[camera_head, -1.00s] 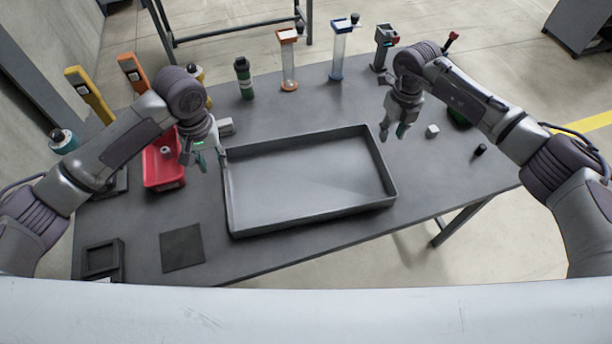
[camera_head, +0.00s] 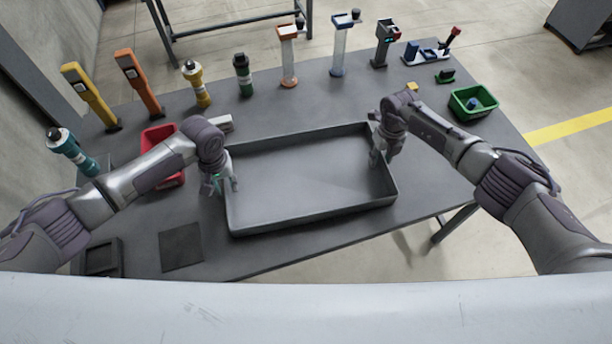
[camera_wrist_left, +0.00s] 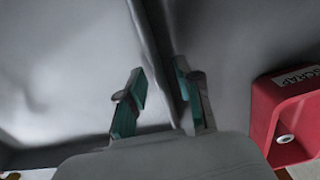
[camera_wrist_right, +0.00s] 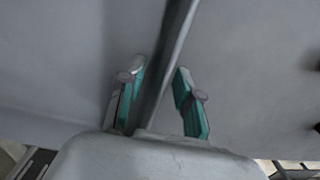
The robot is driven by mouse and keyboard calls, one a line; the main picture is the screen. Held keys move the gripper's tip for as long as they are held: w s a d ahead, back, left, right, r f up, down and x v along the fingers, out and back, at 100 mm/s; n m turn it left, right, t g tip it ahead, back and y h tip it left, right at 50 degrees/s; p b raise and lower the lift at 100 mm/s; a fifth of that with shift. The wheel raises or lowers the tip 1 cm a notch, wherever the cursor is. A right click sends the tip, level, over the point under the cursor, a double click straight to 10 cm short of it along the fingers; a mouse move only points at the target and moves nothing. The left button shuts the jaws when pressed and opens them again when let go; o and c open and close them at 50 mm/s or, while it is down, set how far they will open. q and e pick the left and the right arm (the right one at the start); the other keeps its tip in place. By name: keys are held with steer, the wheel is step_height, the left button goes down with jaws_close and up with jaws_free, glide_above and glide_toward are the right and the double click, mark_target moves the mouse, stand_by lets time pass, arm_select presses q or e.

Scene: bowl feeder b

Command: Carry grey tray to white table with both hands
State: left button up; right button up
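The grey tray (camera_head: 310,214) is a wide, shallow, empty rectangular tray lying flat on a dark grey table. My left gripper (camera_head: 226,182) is at the tray's left wall. In the left wrist view its teal fingers (camera_wrist_left: 160,85) stand apart on either side of the tray wall (camera_wrist_left: 160,50). My right gripper (camera_head: 377,158) is at the right wall. In the right wrist view its fingers (camera_wrist_right: 160,80) also straddle the wall (camera_wrist_right: 172,45), with gaps showing. Both grippers look open. No white table can be made out.
The dark table (camera_head: 320,85) carries a red bin (camera_head: 160,140) left of the tray and a green bin (camera_head: 473,103) at right. Several upright bottles and tools, such as an orange one (camera_head: 138,82), line the back. A black square (camera_head: 181,247) lies front left.

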arm_select(q)
steer(key=shift+s+f, duration=0.1)
steer(key=shift+f, duration=0.1)
arm_select(e)
steer(key=shift+s+f, duration=0.1)
steer(key=shift+f, duration=0.05)
arm_select(q)
jaws_close()
arm_select(e)
jaws_close()
